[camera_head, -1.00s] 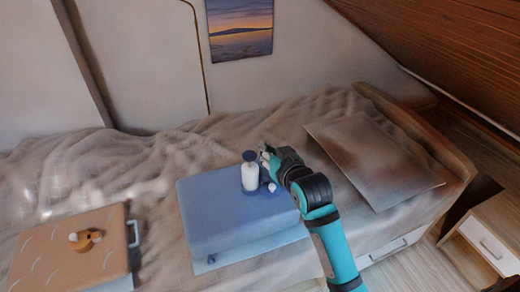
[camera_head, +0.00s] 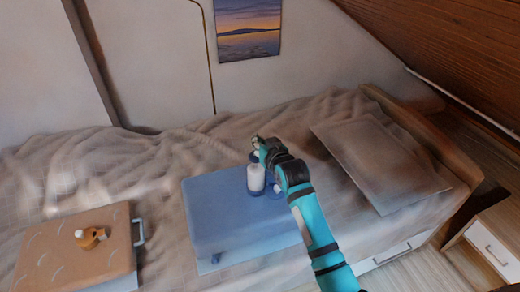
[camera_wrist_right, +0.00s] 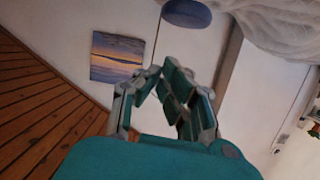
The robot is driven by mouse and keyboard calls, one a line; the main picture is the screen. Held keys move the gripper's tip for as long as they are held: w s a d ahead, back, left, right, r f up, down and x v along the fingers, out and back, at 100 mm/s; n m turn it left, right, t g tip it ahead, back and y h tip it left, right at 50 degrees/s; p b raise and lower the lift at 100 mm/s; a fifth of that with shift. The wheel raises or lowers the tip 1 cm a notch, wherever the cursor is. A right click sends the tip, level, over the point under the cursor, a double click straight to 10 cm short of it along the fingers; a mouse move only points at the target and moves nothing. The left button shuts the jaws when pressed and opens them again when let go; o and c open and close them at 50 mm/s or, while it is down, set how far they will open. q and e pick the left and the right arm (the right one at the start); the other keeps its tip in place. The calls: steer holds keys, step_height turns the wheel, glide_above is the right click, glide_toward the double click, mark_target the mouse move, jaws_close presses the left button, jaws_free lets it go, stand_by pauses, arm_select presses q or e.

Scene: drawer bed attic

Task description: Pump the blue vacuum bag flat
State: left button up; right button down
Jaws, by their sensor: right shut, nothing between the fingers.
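The blue vacuum bag (camera_head: 222,212) lies on the bed in the head view, still thick and box-shaped. A white pump (camera_head: 256,181) with a blue base stands upright on its back right part. My right gripper (camera_head: 259,143) is shut and empty, just behind and above the pump top, and partly covers it. In the right wrist view the fingertips (camera_wrist_right: 168,70) are together, and a blue disc that looks like the pump's knob (camera_wrist_right: 186,13) shows beyond them, apart from them. Whether the gripper touches the pump cannot be told. My left gripper is not in view.
An orange-brown case (camera_head: 75,255) with a handle and a small wooden object (camera_head: 90,237) on it lies at the left. A flat brownish panel (camera_head: 380,160) lies at the right of the bed (camera_head: 150,165). A drawer unit (camera_head: 490,245) stands beyond the bed's right end.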

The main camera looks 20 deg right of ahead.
mark_target(256, 157)
steer(key=shift+s+f, duration=0.15)
steer(key=shift+f, duration=0.55)
steer(key=shift+s+f, duration=0.1)
steer(key=shift+f, duration=0.55)
